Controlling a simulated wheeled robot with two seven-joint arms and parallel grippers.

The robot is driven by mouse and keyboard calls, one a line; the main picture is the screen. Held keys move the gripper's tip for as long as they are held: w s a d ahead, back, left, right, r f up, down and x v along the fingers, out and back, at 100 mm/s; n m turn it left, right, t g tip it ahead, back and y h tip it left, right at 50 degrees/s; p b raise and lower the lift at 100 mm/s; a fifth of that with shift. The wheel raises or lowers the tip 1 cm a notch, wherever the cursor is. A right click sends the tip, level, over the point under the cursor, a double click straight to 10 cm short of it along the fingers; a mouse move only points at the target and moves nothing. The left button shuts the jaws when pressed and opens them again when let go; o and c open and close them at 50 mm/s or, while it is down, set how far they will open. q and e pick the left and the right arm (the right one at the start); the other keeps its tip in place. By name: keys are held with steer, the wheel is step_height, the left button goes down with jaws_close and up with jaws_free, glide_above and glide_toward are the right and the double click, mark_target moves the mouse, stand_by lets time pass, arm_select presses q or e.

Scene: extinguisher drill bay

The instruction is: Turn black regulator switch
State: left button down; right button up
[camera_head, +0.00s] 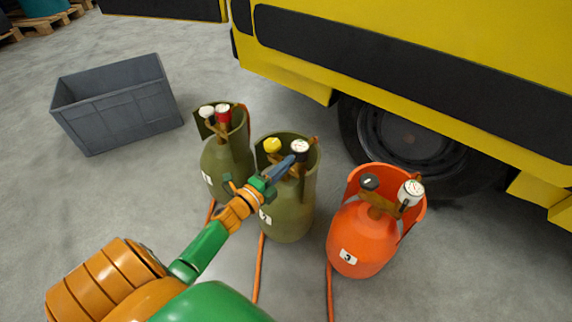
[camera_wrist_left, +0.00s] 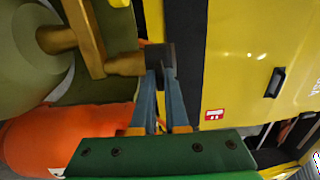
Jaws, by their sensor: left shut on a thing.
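The black switch (camera_head: 369,182) is a round knob on the brass valve of the orange cylinder (camera_head: 350,240), at the right. My left gripper (camera_head: 288,162) is away from it, at the top of the middle olive cylinder (camera_head: 290,215). Its blue fingers are shut on a dark-bodied part at the end of a brass stem in the left wrist view (camera_wrist_left: 160,58). This part appears to be the white-faced gauge (camera_head: 299,147) of the olive cylinder. A yellow knob (camera_head: 272,145) sits beside it. My right gripper is not in view.
Another olive cylinder (camera_head: 228,165) with a red knob (camera_head: 223,114) stands to the left. A grey crate (camera_head: 118,105) is further left. A yellow vehicle (camera_head: 430,90) with a dark wheel (camera_head: 405,140) stands close behind. Orange hoses (camera_head: 259,270) run across the floor toward me.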

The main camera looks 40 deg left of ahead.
arm_select(q)
steer(key=c, duration=0.9)
jaws_free()
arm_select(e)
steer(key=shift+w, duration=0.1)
arm_select(q)
steer(key=s, duration=0.2)
steer(key=s+p, duration=0.1)
steer(key=s, duration=0.4)
steer(key=shift+a, duration=0.3)
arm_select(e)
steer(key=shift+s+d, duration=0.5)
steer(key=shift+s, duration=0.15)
